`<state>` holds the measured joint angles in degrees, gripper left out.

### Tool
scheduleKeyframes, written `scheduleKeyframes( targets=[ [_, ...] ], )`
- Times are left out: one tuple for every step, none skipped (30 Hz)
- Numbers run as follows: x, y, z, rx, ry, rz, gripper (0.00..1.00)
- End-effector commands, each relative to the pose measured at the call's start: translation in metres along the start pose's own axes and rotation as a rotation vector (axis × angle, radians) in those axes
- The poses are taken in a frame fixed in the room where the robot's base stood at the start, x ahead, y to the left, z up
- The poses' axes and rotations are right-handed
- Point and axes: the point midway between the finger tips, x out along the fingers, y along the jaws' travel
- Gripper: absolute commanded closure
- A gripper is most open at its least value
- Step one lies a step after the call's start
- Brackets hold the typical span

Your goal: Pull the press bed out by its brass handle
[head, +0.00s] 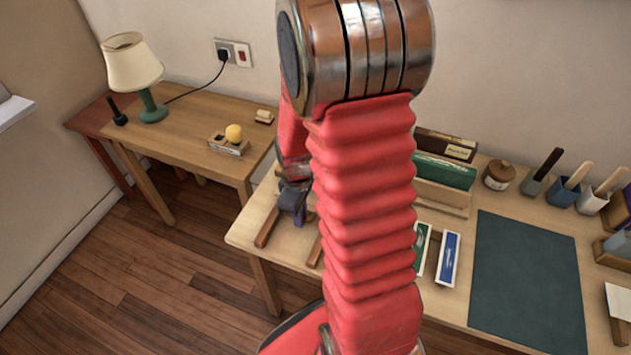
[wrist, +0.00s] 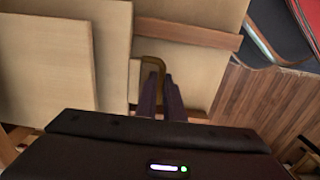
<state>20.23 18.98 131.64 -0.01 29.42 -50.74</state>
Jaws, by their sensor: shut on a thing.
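My gripper (wrist: 160,82) is shut on the brass handle (wrist: 152,62), a small arched bar seen between and just beyond the dark fingertips in the wrist view. Pale wooden boards (wrist: 47,65) of the press lie to the left of the handle, and a narrow pale edge (wrist: 133,80) beside the handle looks like the front of the press bed. In the head view my gripper (head: 297,212) is low over the left end of the long table. My red arm hides most of the press and the handle there.
Two brown wooden rails (wrist: 190,33) run on either side of the handle, with bare tabletop between them. The long table's edge and wooden floor (wrist: 255,100) lie to the right in the wrist view. A side desk with a lamp (head: 135,70) stands at the left. A dark green mat (head: 528,275) lies at the right.

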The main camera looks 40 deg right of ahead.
Motion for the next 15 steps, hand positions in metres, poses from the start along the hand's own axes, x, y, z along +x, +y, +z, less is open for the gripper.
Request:
scheduleKeyframes(
  targets=[
    [-0.0009,-0.0018,-0.0008,0.001,0.002,0.002,1.00],
    [-0.0008,-0.0028,-0.0008,0.002,0.002,0.002,1.00],
    [-0.0008,-0.0038,-0.0007,0.002,0.002,0.002,1.00],
    [-0.0007,-0.0043,-0.0006,0.002,0.002,0.002,1.00],
    [-0.0007,-0.0045,-0.0006,0.002,0.002,0.002,1.00],
    [-0.0007,-0.0045,-0.0006,0.002,0.002,0.002,1.00],
    [-0.0006,-0.0044,-0.0006,0.002,0.002,0.002,1.00],
    [-0.0006,-0.0044,-0.0006,0.002,0.002,0.002,1.00],
    [-0.0006,-0.0043,-0.0006,0.002,0.002,0.002,1.00],
    [-0.0006,-0.0043,-0.0006,0.002,0.002,0.002,1.00],
    [-0.0006,-0.0042,-0.0006,0.002,0.002,0.002,1.00],
    [-0.0006,-0.0043,-0.0006,0.002,0.002,0.002,1.00],
    [-0.0006,-0.0046,-0.0006,0.002,0.002,0.002,1.00],
    [-0.0007,-0.0050,-0.0006,0.002,0.002,0.002,1.00],
    [-0.0006,-0.0061,-0.0007,0.002,0.002,0.002,1.00]
  ],
)
